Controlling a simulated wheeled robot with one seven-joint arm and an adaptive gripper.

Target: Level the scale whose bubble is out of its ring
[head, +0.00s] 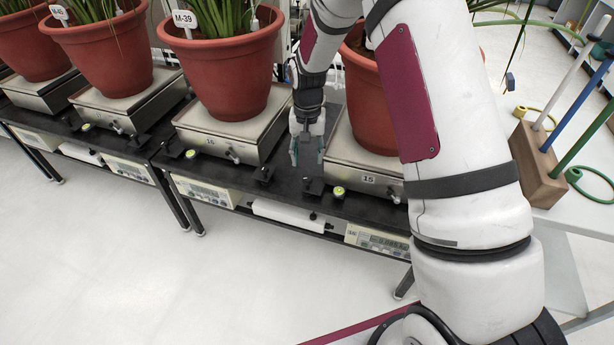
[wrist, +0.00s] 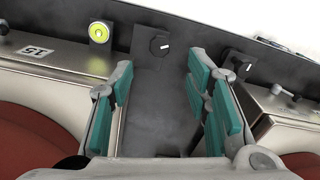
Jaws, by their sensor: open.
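Scale 15 (head: 365,178) bears a red pot and stands below my arm in the head view. Its round yellow-green bubble level (head: 338,191) is at the front edge; it also shows in the wrist view (wrist: 99,32). I cannot tell where the bubble sits in its ring. A black knob with a white mark (wrist: 160,44) is beside the level, ahead of the gap between my fingers and apart from them. My gripper (head: 306,150) is open and empty, pointing down between scales 15 and 16. Scale 16 (head: 210,143) is to the left, with a small level (head: 234,157) at its front.
Another black knob (wrist: 238,64) lies just right of my fingers in the wrist view, near scale 16. Potted plants on scales (head: 120,100) fill the row leftward. A wooden block with coloured rods (head: 540,180) stands at right. The floor in front is clear.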

